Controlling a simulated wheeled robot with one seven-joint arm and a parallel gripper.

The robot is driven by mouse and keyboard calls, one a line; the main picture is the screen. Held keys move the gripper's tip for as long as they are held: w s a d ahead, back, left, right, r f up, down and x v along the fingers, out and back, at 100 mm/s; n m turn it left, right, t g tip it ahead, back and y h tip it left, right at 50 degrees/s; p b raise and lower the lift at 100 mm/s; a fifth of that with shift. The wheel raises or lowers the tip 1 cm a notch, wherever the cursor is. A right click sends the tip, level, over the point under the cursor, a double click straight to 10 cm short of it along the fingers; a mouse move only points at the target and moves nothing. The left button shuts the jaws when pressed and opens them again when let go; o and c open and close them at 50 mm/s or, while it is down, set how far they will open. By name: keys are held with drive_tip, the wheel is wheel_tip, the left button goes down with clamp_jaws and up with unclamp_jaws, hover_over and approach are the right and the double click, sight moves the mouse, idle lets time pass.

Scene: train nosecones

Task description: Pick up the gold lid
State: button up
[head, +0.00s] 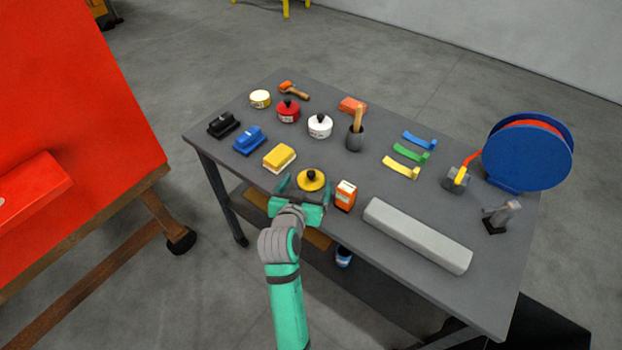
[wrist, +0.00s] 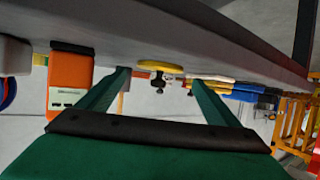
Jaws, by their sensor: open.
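The gold lid (head: 313,182) is a flat round yellow disc with a black knob, near the front edge of the grey table. It also shows in the wrist view (wrist: 174,68), where the picture is upside down and the knob points down. My gripper (head: 306,184) is open, with one finger to each side of the lid in the head view. In the wrist view the lid appears between the two fingertips (wrist: 160,81), near their tips. I cannot tell whether the fingers reach around it. Nothing is held.
An orange box (head: 345,195) stands close to the right of my gripper; it looms large in the wrist view (wrist: 70,82). A yellow block (head: 279,157) lies behind left. A red pot (head: 288,111), a white pot (head: 320,125) and a long grey block (head: 417,236) share the table (head: 380,205).

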sight(311, 177)
drive_tip(key=shift+x, duration=1.45)
drive_tip(key=shift+c, duration=0.3)
drive_tip(key=c, duration=1.1)
drive_tip(key=shift+r, duration=0.1)
